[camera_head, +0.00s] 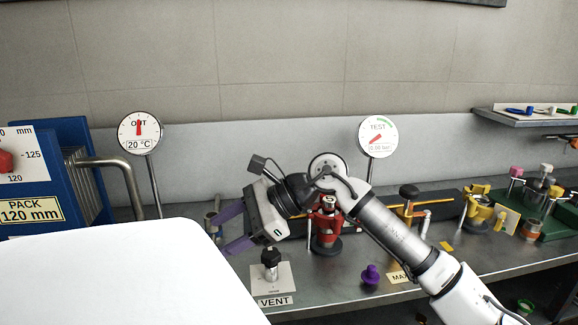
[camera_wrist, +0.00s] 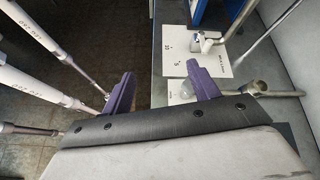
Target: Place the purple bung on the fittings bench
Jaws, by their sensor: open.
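A purple bung (camera_head: 371,275) with a round knob top stands on the steel bench (camera_head: 330,292), just left of a yellow MAX label. No label names the fittings bench, so I cannot tell for sure whether it is this one. My gripper (camera_head: 228,231) has purple fingers spread apart with nothing between them. It is over the left part of the bench, well left of the bung and pointing left. In the wrist view my gripper (camera_wrist: 160,80) is also open and empty; the bung does not show there.
A VENT plate with a black knob (camera_head: 271,262) and a red valve (camera_head: 327,230) stand between my gripper and the bung. A green stand (camera_head: 557,222) with coloured fittings is at right, below a wall shelf (camera_head: 520,118). A white rounded surface (camera_head: 130,275) fills the lower left.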

